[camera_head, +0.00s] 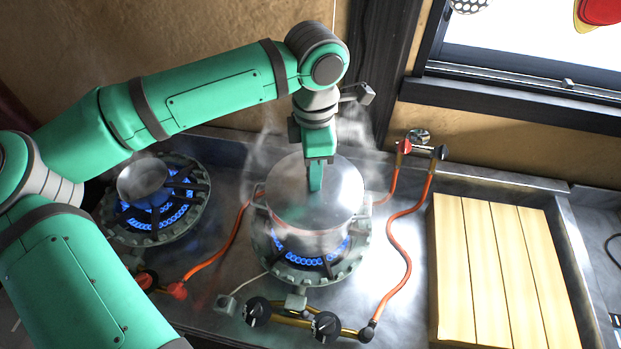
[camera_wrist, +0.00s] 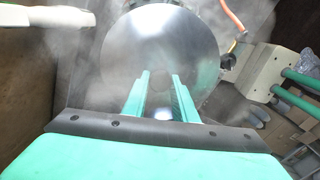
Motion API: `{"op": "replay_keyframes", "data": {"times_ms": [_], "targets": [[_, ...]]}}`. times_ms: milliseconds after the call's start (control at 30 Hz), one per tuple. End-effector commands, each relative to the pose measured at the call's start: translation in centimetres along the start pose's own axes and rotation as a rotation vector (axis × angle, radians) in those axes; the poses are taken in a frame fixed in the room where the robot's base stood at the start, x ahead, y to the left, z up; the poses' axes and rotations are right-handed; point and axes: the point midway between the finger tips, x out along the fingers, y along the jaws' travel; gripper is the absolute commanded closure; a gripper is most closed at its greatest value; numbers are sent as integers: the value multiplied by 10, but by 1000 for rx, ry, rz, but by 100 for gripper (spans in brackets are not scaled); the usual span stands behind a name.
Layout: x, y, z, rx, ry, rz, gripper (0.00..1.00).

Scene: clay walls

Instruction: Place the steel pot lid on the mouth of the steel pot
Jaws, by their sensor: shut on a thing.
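The steel pot (camera_head: 312,240) stands on the lit middle burner, with steam around it. The shiny round steel lid (camera_head: 340,195) lies over its mouth, looking about level. I cannot tell whether the lid touches the rim all round or is a little above it. My gripper (camera_head: 316,186) comes down from above onto the middle of the lid and is shut on it. In the wrist view the lid (camera_wrist: 150,45) is a wide disc beyond the two green fingers (camera_wrist: 161,78). The lid's handle is hidden by the fingers.
A small metal pan (camera_head: 143,179) sits on another lit burner (camera_head: 197,205) at the left. Orange hoses (camera_head: 400,240) and black knobs (camera_head: 326,325) lie around the stove. A slatted wooden board (camera_head: 487,270) is at the right. A wall and window frame stand behind.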

Motion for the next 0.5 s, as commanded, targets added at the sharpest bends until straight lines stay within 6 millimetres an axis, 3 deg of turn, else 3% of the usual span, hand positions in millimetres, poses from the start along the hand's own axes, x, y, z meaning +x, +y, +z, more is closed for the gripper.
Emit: {"op": "replay_keyframes", "data": {"times_ms": [167,367,500], "targets": [[10,6,-5,-1,-1,-1,100],[37,7,-5,1,-1,-1,100],[41,7,-6,0,1,0,100]]}}
